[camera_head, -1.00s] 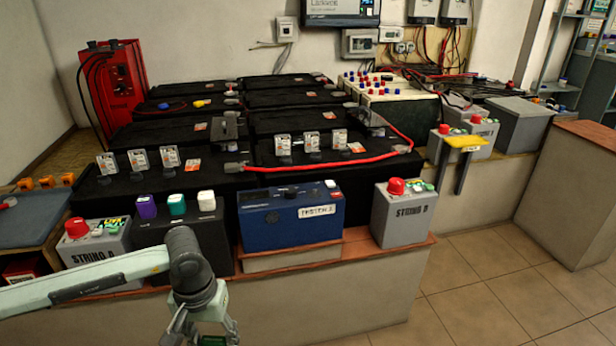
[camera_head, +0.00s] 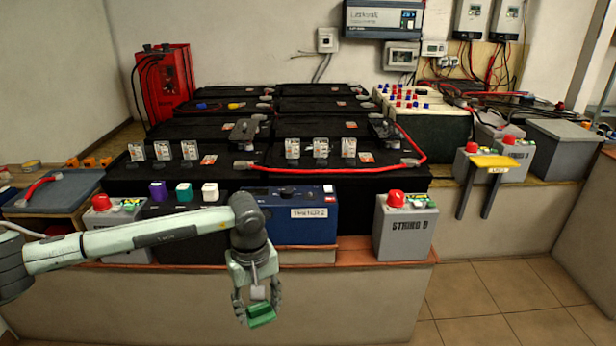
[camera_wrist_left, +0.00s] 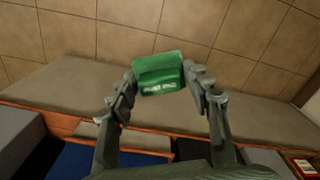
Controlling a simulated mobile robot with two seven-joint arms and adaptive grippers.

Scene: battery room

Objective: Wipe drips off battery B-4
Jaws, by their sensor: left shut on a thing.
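My left gripper (camera_head: 254,302) hangs in front of the low wall of the battery bench, below the ledge. It is shut on a green block-like thing (camera_head: 261,315), which could be a wiping pad. The green thing also shows between the fingertips in the left wrist view (camera_wrist_left: 159,74). The black batteries (camera_head: 320,128) stand in rows on the bench behind my arm. I cannot tell which one is B-4, and no drips can be made out. My right gripper is out of view.
A blue tester (camera_head: 305,214) and a grey String B box (camera_head: 405,228) with a red knob stand on the front ledge (camera_head: 355,250). A red cable (camera_head: 330,168) lies across the front batteries. Tiled floor (camera_head: 490,300) is free.

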